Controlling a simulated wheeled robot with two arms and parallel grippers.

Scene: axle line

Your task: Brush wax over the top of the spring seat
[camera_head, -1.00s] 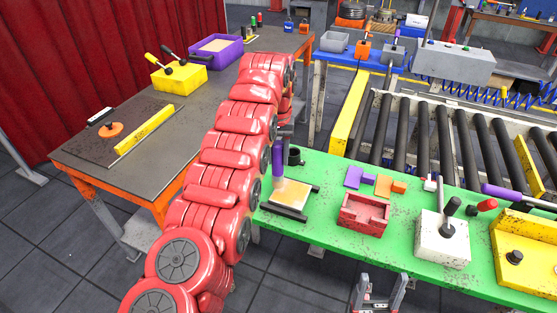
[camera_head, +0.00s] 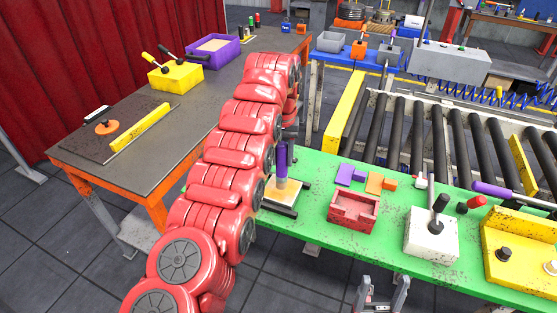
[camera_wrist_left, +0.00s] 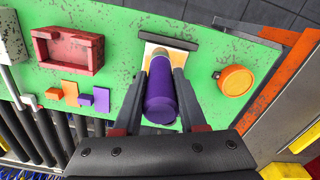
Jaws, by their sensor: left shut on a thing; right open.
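My left gripper (camera_wrist_left: 166,74) is shut on a brush with a thick purple handle (camera_wrist_left: 161,92). The purple handle also shows in the head view (camera_head: 282,161), upright over the spring seat. The spring seat is the tan square plate (camera_head: 278,196) with black edge pieces on the green bench; part of it also shows in the left wrist view (camera_wrist_left: 184,59). The handle hides the brush's lower end, so I cannot tell whether it touches the plate. My right gripper (camera_head: 383,287) is open and empty in front of the bench.
A red box (camera_head: 353,211), purple (camera_head: 349,175) and orange (camera_head: 377,184) blocks and a white lever box (camera_head: 431,235) stand right of the plate on the bench. A round orange-topped pot (camera_wrist_left: 237,80) is close beside the plate. The roller conveyor (camera_head: 450,140) lies behind.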

